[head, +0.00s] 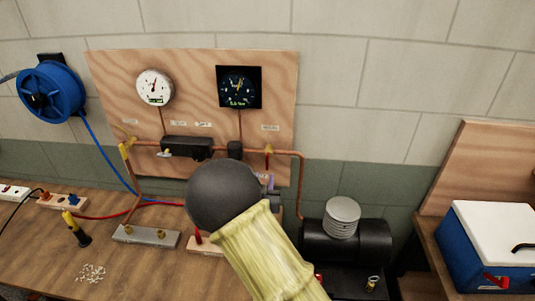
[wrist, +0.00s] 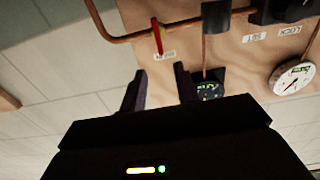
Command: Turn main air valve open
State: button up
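I cannot read which label names the main air valve. My gripper (wrist: 160,78) is open and empty, its two dark fingers apart. In that view the lever is just beyond the fingertips, apart from them. In the head view my arm hides most of the gripper.
A second yellow lever (head: 124,151) is at the pipe's left end. A white gauge (head: 155,87) and a black gauge (head: 239,87) hang above a dark regulator block (head: 187,147). A black compressor tank (head: 347,240) stands lower right. A blue hose reel (head: 51,92) hangs left.

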aim_at(267, 159)
jog(key=w+p, duration=0.2)
jog(key=w, duration=0.3)
jog(key=w+p, duration=0.2)
jog(key=w, duration=0.3)
jog(key=shift+w+d+r, duration=0.1)
jog(key=shift+w+d, duration=0.1)
jog(key=shift+w, duration=0.05)
jog(key=shift+w+p, duration=0.4)
jog(key=shift+w, duration=0.25)
grip_shut()
